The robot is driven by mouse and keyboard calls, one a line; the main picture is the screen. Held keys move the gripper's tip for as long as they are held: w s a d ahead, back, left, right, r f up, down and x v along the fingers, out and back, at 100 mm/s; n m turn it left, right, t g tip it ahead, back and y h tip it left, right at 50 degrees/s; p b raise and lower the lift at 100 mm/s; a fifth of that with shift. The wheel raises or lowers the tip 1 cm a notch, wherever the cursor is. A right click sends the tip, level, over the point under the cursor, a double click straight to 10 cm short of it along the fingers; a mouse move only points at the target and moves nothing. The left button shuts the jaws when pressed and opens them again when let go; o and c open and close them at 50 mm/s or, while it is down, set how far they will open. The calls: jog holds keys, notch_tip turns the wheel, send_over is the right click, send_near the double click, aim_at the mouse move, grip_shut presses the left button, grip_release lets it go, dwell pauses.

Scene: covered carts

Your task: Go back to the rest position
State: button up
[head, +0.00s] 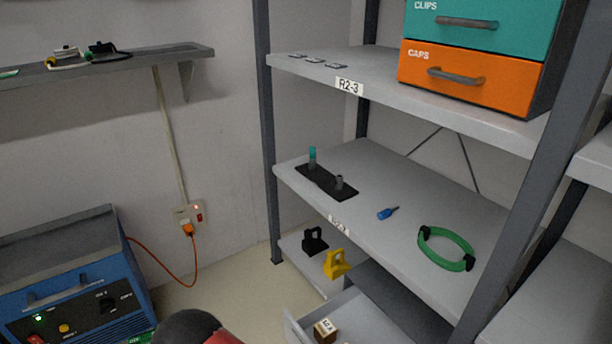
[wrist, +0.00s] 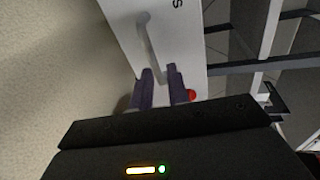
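My gripper (wrist: 161,88) shows in the wrist view with its two dark purple fingers apart. A white drawer front (wrist: 185,28) with a grey bar handle (wrist: 148,40) lies beyond them. The near end of the handle runs down to the gap between the fingertips; I cannot tell whether they touch it. In the head view a white drawer (head: 296,330) under the shelf stands pulled out, with a small brown box (head: 325,330) inside. The gripper itself is not visible in the head view.
A grey shelf rack (head: 375,195) stands at the right, holding a green cable ring (head: 440,262) and a blue tool (head: 387,212). A yellow clamp (head: 336,264) sits lower down. A blue machine (head: 75,290) stands at left.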

jog(key=w+d+r+m+g+y+p, duration=0.1)
jog(key=d+r+m+g+y, duration=0.2)
jog(key=r+m, duration=0.5)
jog(key=w+d+r+m+g+y+p, duration=0.1)
jog(key=d+r+m+g, duration=0.2)
jog(key=d+r+m, duration=0.5)
jog(key=w+d+r+m+g+y, duration=0.25)
jog(key=r+m, duration=0.35)
jog(key=r, duration=0.4)
jog(key=s+d+r+m+t+y+p, duration=0.1)
jog(key=s+d+r+m+t+y, duration=0.1)
jog(key=r+m, duration=0.6)
jog(key=s+d+r+m+t+y+p, duration=0.1)
jog(key=s+d+r+m+t+y, duration=0.2)
jog(key=s+d+r+m, duration=0.4)
notch_tip(320, 180, up, 2)
jog(key=s+m+y, duration=0.1)
jog(key=m, duration=0.4)
jog(key=shift+s+t+p, duration=0.3)
jog(key=shift+s+t, duration=0.05)
